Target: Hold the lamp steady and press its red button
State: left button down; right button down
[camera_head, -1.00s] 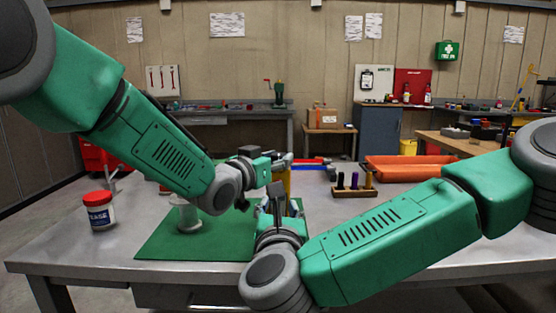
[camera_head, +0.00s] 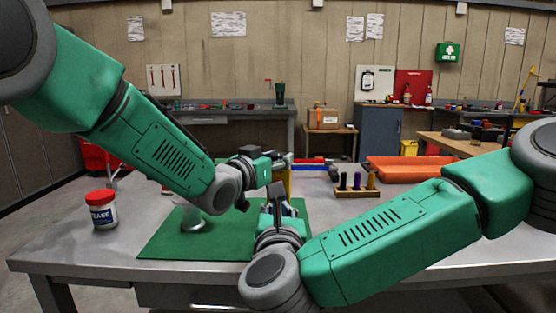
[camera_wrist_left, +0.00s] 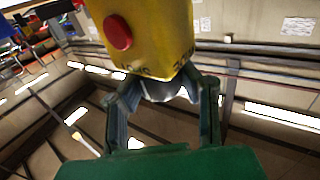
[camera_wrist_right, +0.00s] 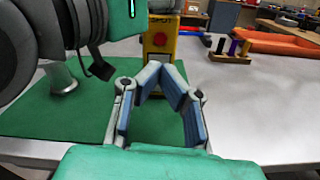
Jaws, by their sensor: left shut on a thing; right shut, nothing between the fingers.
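My left gripper (camera_wrist_left: 165,88) is shut on the lamp, with a finger on each side. In the head view the left gripper (camera_head: 283,162) and right gripper (camera_head: 275,192) hide most of the lamp. My right gripper (camera_wrist_right: 158,72) is shut and empty, its tips in front of and just below the button; contact cannot be told.
The green mat (camera_head: 165,240) lies on the grey table (camera_head: 90,260). A jar with a red lid (camera_head: 101,210) stands at left, and a clear cup-like thing (camera_head: 193,215) is on the mat. A wooden peg stand (camera_head: 357,190) and orange tray (camera_head: 410,170) are at back right.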

pick_arm(q)
jog(key=shift+f, duration=0.1)
dwell(0.3)
pick_arm(e)
jog(key=w+n+g+y, duration=0.1)
jog(key=w+n+y, duration=0.3)
jog(key=n+y, duration=0.3)
jog(key=w+d+n+g+y, duration=0.1)
jog(key=w+n+y, duration=0.2)
jog(key=n+y, duration=0.5)
jog(key=shift+w+n+g, duration=0.35)
jog(key=shift+n+g, duration=0.05)
jog(key=shift+n, duration=0.2)
jog(key=shift+w+d+r, duration=0.1)
dwell(1.1)
